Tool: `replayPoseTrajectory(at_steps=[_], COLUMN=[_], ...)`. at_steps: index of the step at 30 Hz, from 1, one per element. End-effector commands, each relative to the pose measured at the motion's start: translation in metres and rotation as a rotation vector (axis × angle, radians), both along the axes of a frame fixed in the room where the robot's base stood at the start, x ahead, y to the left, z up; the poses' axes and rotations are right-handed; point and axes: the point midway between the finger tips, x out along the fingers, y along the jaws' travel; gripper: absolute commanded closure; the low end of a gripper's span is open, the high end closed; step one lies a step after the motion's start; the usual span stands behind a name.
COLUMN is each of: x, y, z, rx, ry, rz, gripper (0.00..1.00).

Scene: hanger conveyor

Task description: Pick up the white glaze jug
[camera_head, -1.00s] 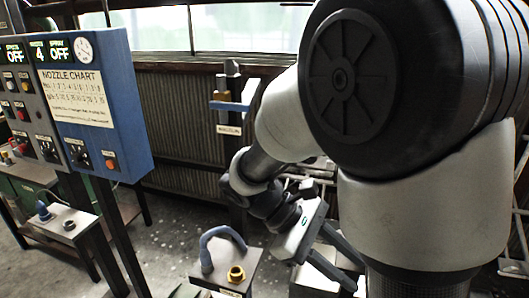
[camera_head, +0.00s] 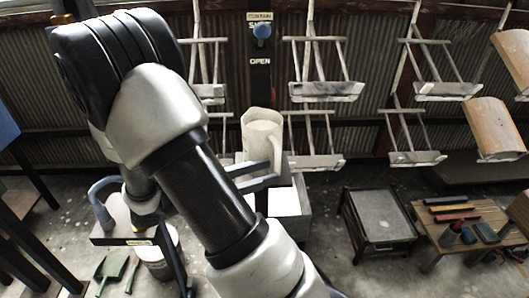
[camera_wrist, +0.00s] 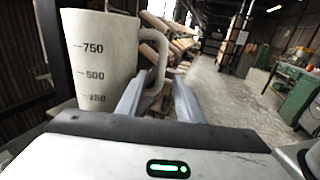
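The white glaze jug (camera_head: 259,136) is in the middle of the head view, upright, with its handle on the right side. In the wrist view the jug (camera_wrist: 98,60) fills the left, with the marks 750, 500 and 250 on its wall. My gripper (camera_wrist: 158,88) is open, with one finger on each side of the lower handle in that view. I cannot tell whether either finger touches it. In the head view my gripper (camera_head: 258,176) is beside the jug's lower part, and my arm hides part of it. The jug's base is hidden.
A grey box with a white top (camera_head: 288,203) is beneath the jug area. Hanging racks (camera_head: 325,90) line the corrugated wall behind. A blue-handled knob (camera_head: 262,31) sits above an OPEN label. A dark stand (camera_head: 380,220) and a wooden table with tools (camera_head: 470,225) are right.

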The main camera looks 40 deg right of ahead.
Motion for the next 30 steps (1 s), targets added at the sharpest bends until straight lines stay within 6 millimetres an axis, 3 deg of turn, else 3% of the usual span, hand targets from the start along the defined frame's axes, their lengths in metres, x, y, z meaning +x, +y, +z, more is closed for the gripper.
replayPoseTrajectory(at_steps=[10, 18, 28, 30], x=[-0.007, -0.016, -0.016, -0.016], y=[-0.032, -0.072, -0.078, -0.078], z=[0.000, -0.001, 0.000, 0.000], rx=[0.000, 0.001, 0.001, 0.001], ry=[-0.002, -0.002, -0.001, -0.001], rz=[-0.003, -0.003, 0.000, 0.000], gripper=[0.67, 0.67, 0.67, 0.78])
